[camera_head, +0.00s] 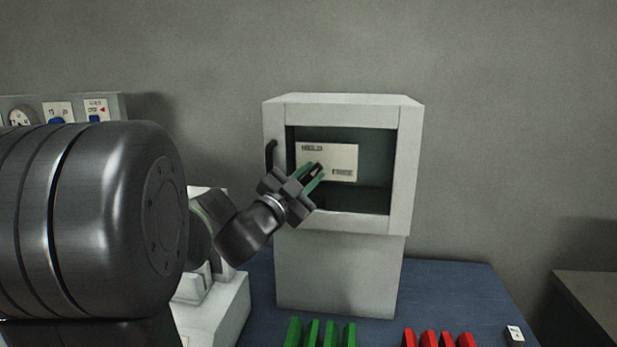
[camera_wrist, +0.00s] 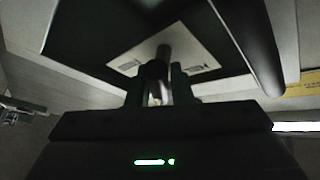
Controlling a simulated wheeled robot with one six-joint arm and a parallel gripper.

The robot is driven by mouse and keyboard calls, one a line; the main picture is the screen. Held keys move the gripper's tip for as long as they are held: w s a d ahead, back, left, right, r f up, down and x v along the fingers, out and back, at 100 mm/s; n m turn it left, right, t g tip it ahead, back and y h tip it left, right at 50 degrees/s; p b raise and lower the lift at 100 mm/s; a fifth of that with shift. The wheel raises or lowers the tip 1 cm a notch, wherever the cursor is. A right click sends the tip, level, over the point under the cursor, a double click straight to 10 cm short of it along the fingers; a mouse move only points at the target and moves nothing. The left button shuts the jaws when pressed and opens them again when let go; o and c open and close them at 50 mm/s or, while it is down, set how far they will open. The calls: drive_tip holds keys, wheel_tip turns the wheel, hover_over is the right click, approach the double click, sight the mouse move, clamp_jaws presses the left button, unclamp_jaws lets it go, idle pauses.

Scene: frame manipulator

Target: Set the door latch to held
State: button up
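The door latch shows as a dark lever with a grey metal part (camera_wrist: 163,52) in front of a pale label plate (camera_head: 343,158). The gripper hides part of the latch and plate.
A black handle (camera_head: 270,155) stands on the cabinet's left edge, close to my gripper. Green blocks (camera_head: 322,332) and red blocks (camera_head: 438,339) are at the front of the blue table (camera_head: 460,285). A panel with dials (camera_head: 60,108) is at the left, partly behind my arm.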

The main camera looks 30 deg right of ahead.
clamp_jaws()
drive_tip(key=shift+f, duration=0.1)
drive_tip(key=shift+f+n+t+b, duration=0.1)
drive_tip(key=shift+n+t+b, duration=0.2)
drive_tip(key=shift+b, duration=0.2)
drive_tip(key=shift+f+n+b, duration=0.1)
drive_tip(key=shift+n+b, duration=0.2)
drive_tip(key=shift+b, duration=0.1)
drive_tip(key=n+t+b, duration=0.1)
drive_tip(key=n+b, duration=0.1)
drive_tip(key=b, duration=0.1)
drive_tip(key=shift+f+n+t, duration=0.15)
drive_tip(key=shift+n+t, duration=0.25)
drive_tip(key=n+t+b, duration=0.3)
drive_tip(key=n+b, duration=0.2)
drive_tip(key=shift+r+n+t+y+b, duration=0.2)
drive_tip(key=shift+n+t+y+b, duration=0.3)
drive_tip(key=shift+n+t+b, duration=0.55)
drive_tip(key=shift+r+n, duration=0.15)
drive_tip(key=shift+n, duration=0.3)
